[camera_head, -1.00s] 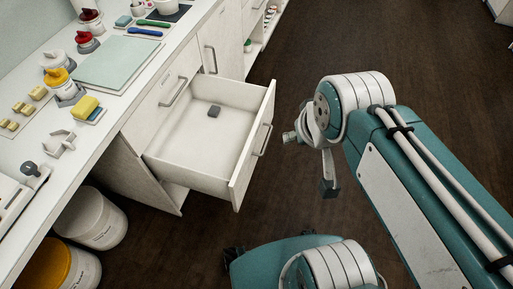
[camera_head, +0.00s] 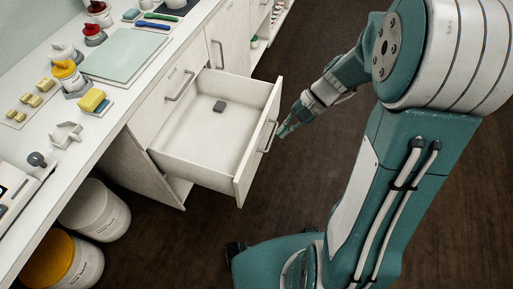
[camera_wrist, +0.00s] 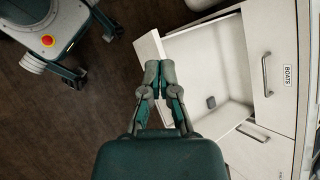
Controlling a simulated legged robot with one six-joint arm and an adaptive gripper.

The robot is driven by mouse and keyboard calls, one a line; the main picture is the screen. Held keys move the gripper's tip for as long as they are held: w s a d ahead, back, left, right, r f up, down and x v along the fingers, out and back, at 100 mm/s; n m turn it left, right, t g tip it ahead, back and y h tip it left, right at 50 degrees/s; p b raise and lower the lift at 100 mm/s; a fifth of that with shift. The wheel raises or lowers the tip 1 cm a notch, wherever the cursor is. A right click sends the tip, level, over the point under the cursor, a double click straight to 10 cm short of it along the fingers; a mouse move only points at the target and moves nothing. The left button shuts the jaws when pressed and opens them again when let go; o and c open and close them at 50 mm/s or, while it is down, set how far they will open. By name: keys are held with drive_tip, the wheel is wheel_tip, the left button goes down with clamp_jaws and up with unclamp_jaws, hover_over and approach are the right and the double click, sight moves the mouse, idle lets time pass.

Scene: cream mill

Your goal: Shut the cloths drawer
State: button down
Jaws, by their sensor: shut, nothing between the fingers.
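A white drawer (camera_head: 205,140) stands pulled open from the cabinet under the counter; it also shows in the wrist view (camera_wrist: 195,45). No name on its front can be read. A small dark grey block (camera_head: 219,106) lies on its floor, otherwise bare. The drawer's front carries a bar handle (camera_head: 268,136) on its outer face. My gripper (camera_head: 283,132) is just outside that front, close to the handle; I cannot tell whether it touches. In the wrist view my gripper (camera_wrist: 159,66) has its fingers together, empty, beside the drawer front (camera_wrist: 150,46).
A closed front labelled "BOATS" (camera_wrist: 287,75) is beside the open drawer. The counter holds a pale green board (camera_head: 126,54), a yellow sponge (camera_head: 92,100) and several lidded jars. Two tubs, one yellow-lidded (camera_head: 48,262), stand below. The dark floor (camera_head: 300,190) before the drawer is clear.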

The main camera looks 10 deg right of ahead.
drive_tip(key=w+d+f+m+t+y, duration=0.1)
drive_tip(key=w+d+f+m+y, duration=0.2)
drive_tip(key=f, duration=0.4)
drive_tip(key=w+d+f+m+t+y, duration=0.1)
drive_tip(key=w+f+m+t+y, duration=0.2)
drive_tip(key=f, duration=0.4)
drive_tip(key=m+t+y, duration=0.1)
drive_tip(key=m+t, duration=0.6)
drive_tip(key=m, duration=0.3)
approach(252, 152)
drive_tip(key=x, duration=0.8)
drive_tip(key=shift+s+r, duration=0.1)
drive_tip(key=shift+r, duration=0.1)
